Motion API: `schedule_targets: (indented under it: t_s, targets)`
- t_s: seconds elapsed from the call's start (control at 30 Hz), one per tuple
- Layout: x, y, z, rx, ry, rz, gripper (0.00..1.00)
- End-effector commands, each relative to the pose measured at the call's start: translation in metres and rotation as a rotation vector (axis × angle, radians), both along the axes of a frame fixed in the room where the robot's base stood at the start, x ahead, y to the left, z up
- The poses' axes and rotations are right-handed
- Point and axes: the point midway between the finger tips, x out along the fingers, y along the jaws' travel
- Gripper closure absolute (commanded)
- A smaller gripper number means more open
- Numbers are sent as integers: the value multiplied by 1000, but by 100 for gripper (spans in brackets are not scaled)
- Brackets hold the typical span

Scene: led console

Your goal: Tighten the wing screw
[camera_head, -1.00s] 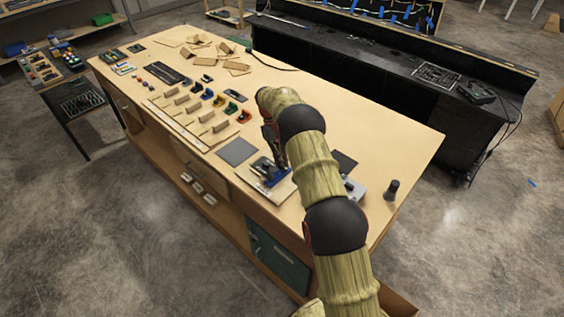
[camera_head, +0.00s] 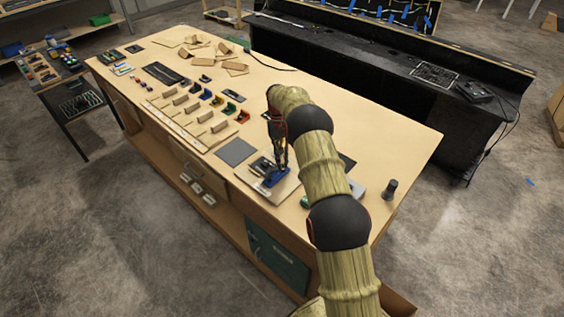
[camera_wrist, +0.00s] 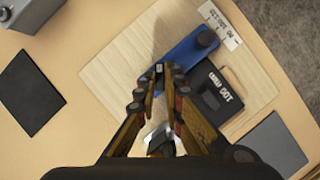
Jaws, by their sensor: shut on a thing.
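A wooden board (camera_wrist: 130,62) lies on the table and carries a blue clamp-like block (camera_wrist: 186,58) and a black box with white lettering (camera_wrist: 216,92). The blue block also shows in the head view (camera_head: 277,178). My gripper (camera_wrist: 162,76) points down at the near end of the blue block, its two fingers close together around a small dark piece (camera_wrist: 159,68), which seems to be the wing screw. The fingers hide most of it, so its shape and how far in it sits cannot be told. In the head view my gripper (camera_head: 281,166) stands over the board.
A dark grey pad (camera_head: 236,151) lies left of the board, and a grey box (camera_wrist: 30,12) and black pad (camera_wrist: 31,91) lie on its other side. A dark cylinder (camera_head: 390,189) stands near the table's right edge. Several small coloured parts and wooden pieces lie farther left.

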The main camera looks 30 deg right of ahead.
Motion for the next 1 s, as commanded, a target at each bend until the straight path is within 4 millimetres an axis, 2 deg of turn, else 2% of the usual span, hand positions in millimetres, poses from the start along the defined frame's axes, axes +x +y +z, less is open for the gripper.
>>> schedule_targets:
  t_s: [0.03, 0.23, 0.27, 0.57, 0.87, 1.0]
  targets:
    - [3, -2, 6, -3, -8, -1, 100]
    - [3, -2, 6, -4, -8, 0, 100]
    - [3, -2, 6, -4, -8, 0, 89]
    - [1, -1, 2, -2, -4, 1, 72]
    - [1, 0, 2, 0, -2, 1, 72]
    - [5, -2, 11, -1, -4, 1, 72]
